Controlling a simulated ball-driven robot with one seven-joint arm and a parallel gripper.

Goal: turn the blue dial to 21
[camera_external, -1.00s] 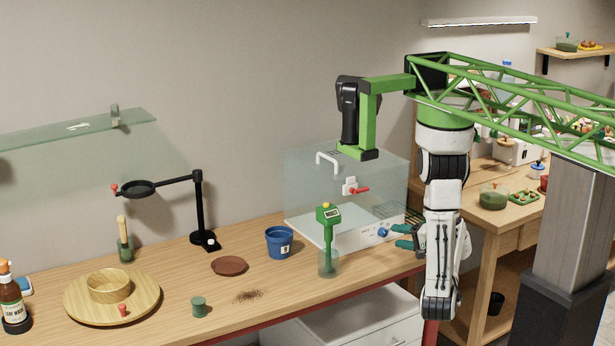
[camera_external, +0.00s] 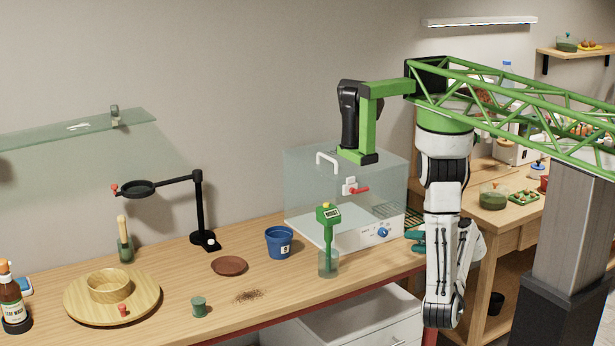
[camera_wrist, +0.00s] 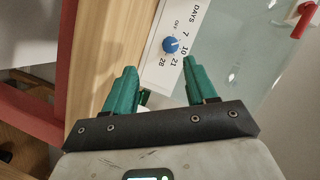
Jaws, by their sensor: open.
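The blue dial (camera_external: 383,232) is on the white front panel of the clear glass case (camera_external: 345,195). In the wrist view the dial (camera_wrist: 170,44) sits on a white strip marked DAYS, OFF, 7, 21 and 28, with another number too blurred to read surely. Where its pointer stands is too small to tell. My gripper (camera_wrist: 157,70) has two teal fingers spread apart and empty. The dial is beyond the fingertips, between their lines, and not touched. In the external view my gripper (camera_external: 416,241) is right of the dial, partly hidden by my arm.
The case has a red handle (camera_external: 357,189). The red table edge (camera_wrist: 30,115) shows at left in the wrist view.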

